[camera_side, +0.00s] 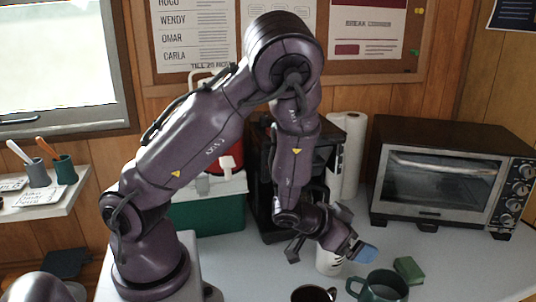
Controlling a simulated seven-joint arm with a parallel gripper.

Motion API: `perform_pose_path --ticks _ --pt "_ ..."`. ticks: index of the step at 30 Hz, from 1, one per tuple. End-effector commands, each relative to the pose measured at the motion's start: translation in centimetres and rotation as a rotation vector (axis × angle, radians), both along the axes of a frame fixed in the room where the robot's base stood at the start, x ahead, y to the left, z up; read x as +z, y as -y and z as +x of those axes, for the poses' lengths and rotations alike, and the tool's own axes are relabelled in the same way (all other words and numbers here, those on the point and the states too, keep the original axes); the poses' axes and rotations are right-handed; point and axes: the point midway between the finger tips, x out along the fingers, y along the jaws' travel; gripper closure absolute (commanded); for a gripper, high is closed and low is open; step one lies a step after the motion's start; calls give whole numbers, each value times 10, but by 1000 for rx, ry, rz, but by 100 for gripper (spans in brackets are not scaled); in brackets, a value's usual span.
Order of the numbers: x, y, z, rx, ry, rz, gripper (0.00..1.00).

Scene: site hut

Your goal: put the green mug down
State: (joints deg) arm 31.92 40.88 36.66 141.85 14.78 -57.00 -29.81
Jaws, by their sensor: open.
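A dark green mug (384,288) stands upright on the light grey counter (462,266) at the bottom of the view, its handle towards the left and its base close to the lower frame edge. My gripper (332,248) is open, above and to the left of the green mug and apart from it. A blue piece (366,253) shows at the gripper's right end; I cannot tell if it is a finger pad. A white cup with dark marks (328,263) is partly hidden behind the gripper.
A dark brown mug (313,294) stands left of the green mug, cut by the frame edge. A green sponge (408,270) lies just behind the green mug. A toaster oven (440,174), paper towel roll (350,150), coffee machine (262,180) and green cooler (212,212) stand behind. The counter at right is clear.

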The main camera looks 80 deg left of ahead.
Motion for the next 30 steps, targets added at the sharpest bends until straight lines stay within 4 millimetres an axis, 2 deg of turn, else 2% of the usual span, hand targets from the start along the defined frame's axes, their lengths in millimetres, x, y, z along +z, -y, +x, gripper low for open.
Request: perform_pose_path --ticks 1,4,8,14,18,24,27,30 --pt "15 -2 2 46 -16 -22 0" --pt "38 -5 -2 110 -85 -45 0" --pt "73 -6 -15 150 -176 -74 0" --pt "134 -4 -56 135 -302 -88 0" --pt "174 0 -100 92 -378 -62 0" --pt "207 5 -160 40 -464 3 0" --pt "213 7 -178 28 -489 26 0" --pt "215 9 -186 21 -504 36 0"
